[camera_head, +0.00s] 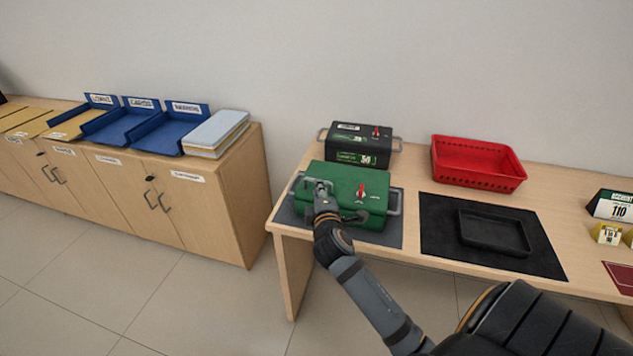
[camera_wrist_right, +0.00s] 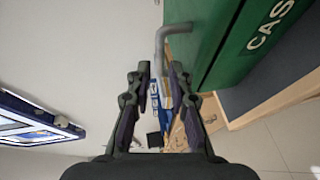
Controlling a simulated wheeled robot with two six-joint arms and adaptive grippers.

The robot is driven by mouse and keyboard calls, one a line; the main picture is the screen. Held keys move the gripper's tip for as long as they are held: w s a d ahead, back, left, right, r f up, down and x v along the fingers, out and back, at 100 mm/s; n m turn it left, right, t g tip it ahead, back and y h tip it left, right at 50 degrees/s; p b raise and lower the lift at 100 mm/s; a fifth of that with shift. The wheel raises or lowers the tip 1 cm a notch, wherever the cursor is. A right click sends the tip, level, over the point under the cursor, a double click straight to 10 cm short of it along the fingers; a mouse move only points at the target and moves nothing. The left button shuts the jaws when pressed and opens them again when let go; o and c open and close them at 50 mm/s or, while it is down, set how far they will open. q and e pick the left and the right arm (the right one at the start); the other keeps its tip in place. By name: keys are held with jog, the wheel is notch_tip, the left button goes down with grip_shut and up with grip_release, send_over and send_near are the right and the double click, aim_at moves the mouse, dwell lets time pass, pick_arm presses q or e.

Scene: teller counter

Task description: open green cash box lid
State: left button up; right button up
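The green cash box (camera_head: 345,180) sits on a dark mat near the left end of the counter, its lid looking shut. A red knob (camera_head: 361,192) is on its top, and grey bar handles are at its sides, the right one (camera_head: 395,202) plainly in view. My right gripper (camera_head: 322,188) is at the box's left part, hiding some of its top and front. In the right wrist view the fingers (camera_wrist_right: 160,68) are apart, with a grey bar handle (camera_wrist_right: 159,45) showing between their tips; contact is unclear. The box's green side (camera_wrist_right: 205,45) is right of them. My left gripper is out of view.
A black cash box (camera_head: 360,146) stands close behind the green one. A red basket (camera_head: 478,163) is to the right, with a black tray (camera_head: 495,232) on a dark mat (camera_head: 440,228) before it. A wooden cabinet (camera_head: 235,195) with blue trays stands left, across a floor gap.

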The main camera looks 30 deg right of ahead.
jog(key=x, duration=0.5)
jog(key=shift+w+d+f, duration=0.1)
jog(key=shift+w+d, duration=0.1)
jog(key=shift+w, duration=0.1)
jog(key=shift+c, duration=0.2)
grip_shut()
